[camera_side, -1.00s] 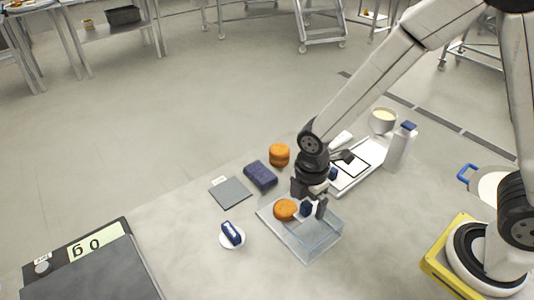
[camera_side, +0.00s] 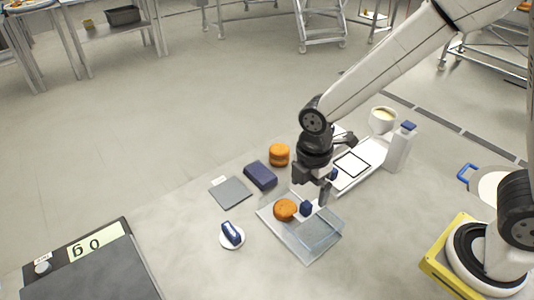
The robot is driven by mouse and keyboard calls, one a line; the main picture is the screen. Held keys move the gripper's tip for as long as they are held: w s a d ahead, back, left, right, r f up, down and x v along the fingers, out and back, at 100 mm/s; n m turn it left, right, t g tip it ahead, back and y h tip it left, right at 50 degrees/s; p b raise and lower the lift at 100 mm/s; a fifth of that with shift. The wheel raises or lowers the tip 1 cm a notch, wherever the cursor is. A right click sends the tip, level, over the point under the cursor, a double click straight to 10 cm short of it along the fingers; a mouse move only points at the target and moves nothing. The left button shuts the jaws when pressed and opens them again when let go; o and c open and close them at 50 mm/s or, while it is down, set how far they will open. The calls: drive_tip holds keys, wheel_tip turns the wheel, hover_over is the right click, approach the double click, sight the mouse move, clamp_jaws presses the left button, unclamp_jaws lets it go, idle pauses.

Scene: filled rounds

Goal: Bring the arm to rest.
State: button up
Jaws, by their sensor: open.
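My gripper (camera_side: 310,190) hangs above the far side of a clear shallow box (camera_side: 310,243). Its jaws are open and hold nothing that I can see. An orange round (camera_side: 285,210) and a small dark blue block (camera_side: 306,209) lie in the box, just below and left of the fingers. The gripper and arm cover part of the box's far edge and part of the white tray behind.
A second orange round (camera_side: 279,154), a dark blue block (camera_side: 260,175) and a grey plate (camera_side: 230,193) lie left of my gripper. A white bottle (camera_side: 399,147) and a cup (camera_side: 382,120) stand behind right. A scale (camera_side: 95,262) is at the lower left.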

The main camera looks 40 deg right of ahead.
drive_tip(key=shift+s+d+r+m, duration=0.1)
drive_tip(key=shift+d+r+m, duration=0.05)
drive_tip(key=shift+d+m, duration=0.75)
drive_tip(key=s+d+r+m+t, duration=0.1)
drive_tip(key=s+d+m+t, duration=0.1)
drive_tip(key=d+m, duration=0.7)
drive_tip(key=shift+s+d+r+m+t, duration=0.25)
drive_tip(key=shift+s+m, duration=0.6)
drive_tip(key=shift+m, duration=2.75)
